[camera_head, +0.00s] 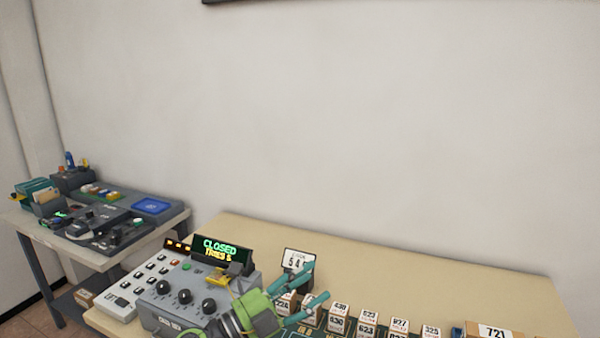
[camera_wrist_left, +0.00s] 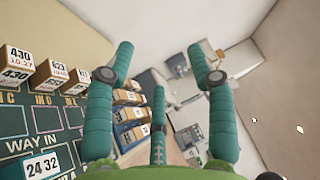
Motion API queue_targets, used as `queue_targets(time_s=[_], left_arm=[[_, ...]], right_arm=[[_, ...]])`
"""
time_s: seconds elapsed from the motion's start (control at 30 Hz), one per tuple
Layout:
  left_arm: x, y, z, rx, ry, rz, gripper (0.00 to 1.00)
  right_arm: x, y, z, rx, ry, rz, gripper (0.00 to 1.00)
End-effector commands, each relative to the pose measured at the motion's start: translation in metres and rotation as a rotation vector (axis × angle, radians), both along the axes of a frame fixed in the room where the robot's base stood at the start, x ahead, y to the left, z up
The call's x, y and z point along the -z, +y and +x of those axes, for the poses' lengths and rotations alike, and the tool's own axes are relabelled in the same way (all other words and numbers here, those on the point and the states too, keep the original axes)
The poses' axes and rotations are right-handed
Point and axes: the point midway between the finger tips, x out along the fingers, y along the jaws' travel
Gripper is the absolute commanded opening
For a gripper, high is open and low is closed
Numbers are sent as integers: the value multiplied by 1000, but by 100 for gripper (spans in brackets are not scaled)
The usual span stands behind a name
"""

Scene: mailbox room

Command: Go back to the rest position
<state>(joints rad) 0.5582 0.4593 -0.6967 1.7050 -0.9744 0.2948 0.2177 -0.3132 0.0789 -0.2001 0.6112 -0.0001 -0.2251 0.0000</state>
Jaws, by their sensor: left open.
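My left gripper (camera_head: 318,288) is at the bottom middle of the head view, a green body with teal fingers spread apart and nothing between them. In the left wrist view the open fingers (camera_wrist_left: 160,78) stand over the edge of the board area. The gripper is beside the grey console (camera_head: 185,297) with black knobs, in front of a white card (camera_head: 297,261) and numbered blocks. My right gripper is not in either view.
A side table at the left carries a dark desk unit (camera_head: 100,226) with a blue screen.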

Motion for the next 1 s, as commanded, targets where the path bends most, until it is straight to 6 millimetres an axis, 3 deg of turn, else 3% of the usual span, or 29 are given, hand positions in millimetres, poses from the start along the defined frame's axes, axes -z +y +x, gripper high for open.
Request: queue_targets(time_s=[0.13, 0.27, 0.37, 0.5, 0.6, 0.7, 1.0], left_arm=[[11, 49, 4, -292, 250, -347, 56], [59, 108, -4, -569, 535, -561, 56], [116, 149, -31, -781, 789, -667, 56], [190, 186, -93, -1027, 1131, -727, 56], [226, 197, -139, -1144, 1325, -725, 56], [249, 203, -179, -1227, 1473, -709, 56], [281, 206, -277, -1379, 1808, -627, 56]], right_arm=[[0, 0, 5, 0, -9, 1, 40], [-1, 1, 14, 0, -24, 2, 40], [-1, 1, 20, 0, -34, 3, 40], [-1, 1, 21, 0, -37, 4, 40], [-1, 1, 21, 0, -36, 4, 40], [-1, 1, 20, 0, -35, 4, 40], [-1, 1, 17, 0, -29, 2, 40]])
